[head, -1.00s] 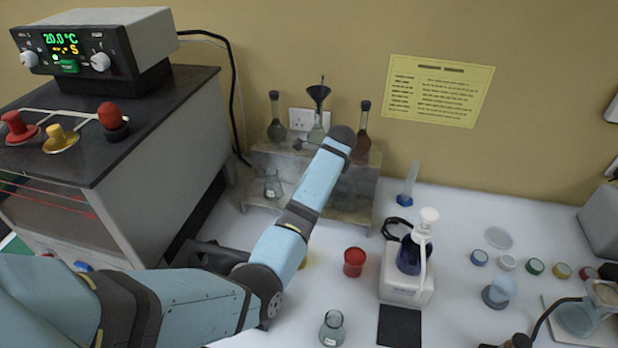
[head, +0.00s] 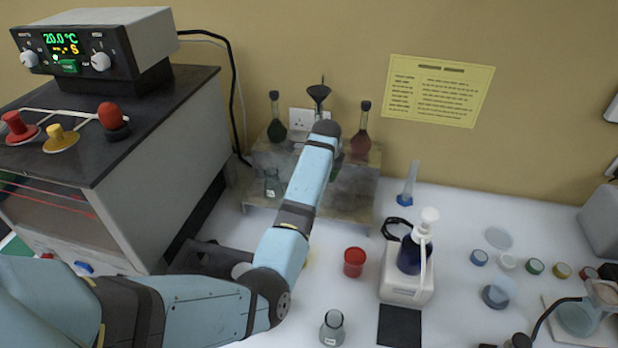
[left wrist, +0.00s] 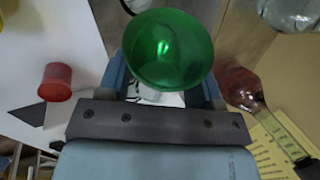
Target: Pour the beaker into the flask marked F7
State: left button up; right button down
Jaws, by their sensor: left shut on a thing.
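My left gripper (left wrist: 163,92) is shut on a green beaker (left wrist: 165,48), whose round mouth faces the wrist camera. In the head view my left arm hides the gripper, and a bit of green (head: 335,174) shows beside it near the stepped stand. The stand bears a long-necked flask with dark green liquid (head: 277,130), a flask under a black funnel (head: 318,94) and a flask with dark red liquid (head: 361,142). Small conical flasks stand lower left on the stand (head: 272,184) and on the front table (head: 333,330). I cannot read which is F7. My right gripper is not in view.
A red beaker (head: 354,262) and a white device with a dark blue bottle (head: 407,285) stand right of my arm. Small lidded pots (head: 535,266) lie further right. A large heater box (head: 160,140) bounds the left. A yellow notice (head: 437,90) hangs on the wall.

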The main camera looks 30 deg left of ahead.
pick_arm(q)
jog(key=shift+r+h, duration=0.15)
jog(key=shift+h, duration=0.15)
jog(key=shift+a+r+h, duration=0.15)
jog(key=shift+h, duration=0.15)
dwell(0.3)
jog(key=shift+d, duration=0.25)
dwell(0.4)
jog(key=shift+r+n+t+h, duration=0.25)
jog(key=shift+n+t+h, duration=0.05)
jog(key=shift+h, duration=0.4)
jog(key=shift+a+r+t+h, duration=0.4)
jog(key=shift+r+h, duration=0.1)
jog(key=shift+h, duration=0.7)
dwell(0.9)
